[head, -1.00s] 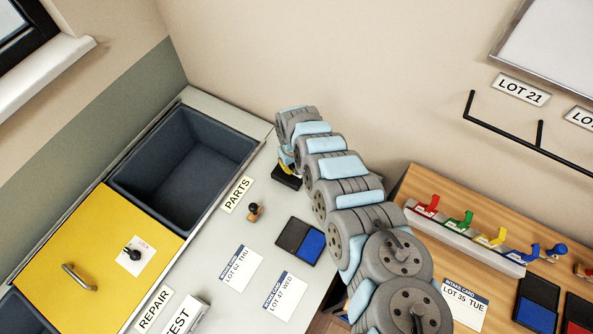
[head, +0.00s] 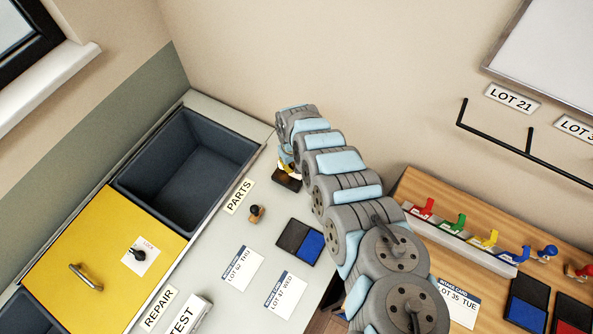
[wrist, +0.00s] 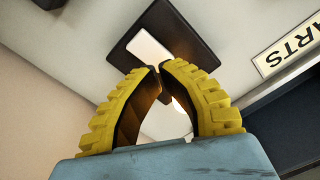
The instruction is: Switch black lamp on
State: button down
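A black block (head: 287,182), which looks like part of the black lamp, sits at the far end of the grey counter under my gripper. In the wrist view it is a dark rectangular piece (wrist: 192,57) with a pale panel (wrist: 148,47) on it. My gripper (wrist: 161,68) has yellow ribbed fingers with their tips together, right over the edge of the pale panel; I cannot tell whether they touch it. Nothing is visibly held. A bright glow shows between the fingers. In the head view my arm hides most of the lamp area.
A dark open bin (head: 185,165) and a yellow lid (head: 105,260) lie left of the counter. A PARTS label (head: 239,196), a small stamp (head: 256,214), a black and blue pad (head: 299,241) and lot cards are nearby. A wooden table (head: 420,185) stands to the right.

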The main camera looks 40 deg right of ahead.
jog(key=shift+r+p, duration=1.65)
jog(key=shift+r, duration=0.25)
